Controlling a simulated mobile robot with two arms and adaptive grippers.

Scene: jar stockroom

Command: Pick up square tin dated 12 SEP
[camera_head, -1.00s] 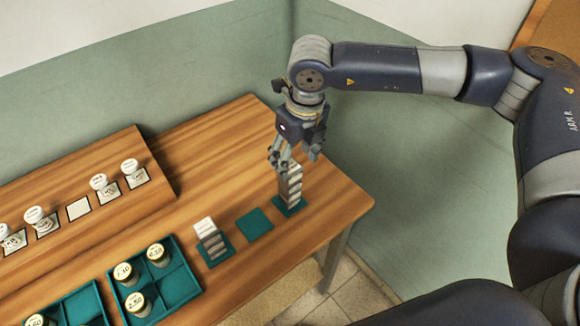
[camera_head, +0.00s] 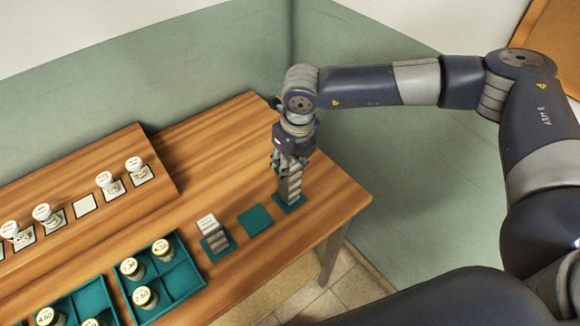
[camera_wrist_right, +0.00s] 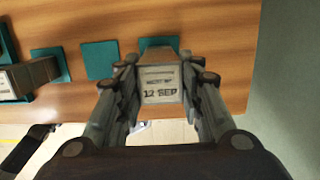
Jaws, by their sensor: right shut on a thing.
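The square tin dated 12 SEP (camera_wrist_right: 160,86) shows between my right fingers in the right wrist view, its printed label facing the camera. In the head view it is at the top of a stack of square tins (camera_head: 290,188) on a teal mat (camera_head: 289,203). My right gripper (camera_head: 291,162) is above this stack and shut on the top tin, with its fingers on either side; it also shows in the right wrist view (camera_wrist_right: 162,90). I cannot tell whether the tin is clear of those below.
Another short stack of square tins (camera_head: 214,233) stands to the left, with an empty teal mat (camera_head: 256,221) between. A teal divided tray (camera_head: 190,297) holds several round jars. Several white-lidded jars (camera_head: 134,164) stand on the raised wooden shelf (camera_head: 165,185). The table's right edge is close.

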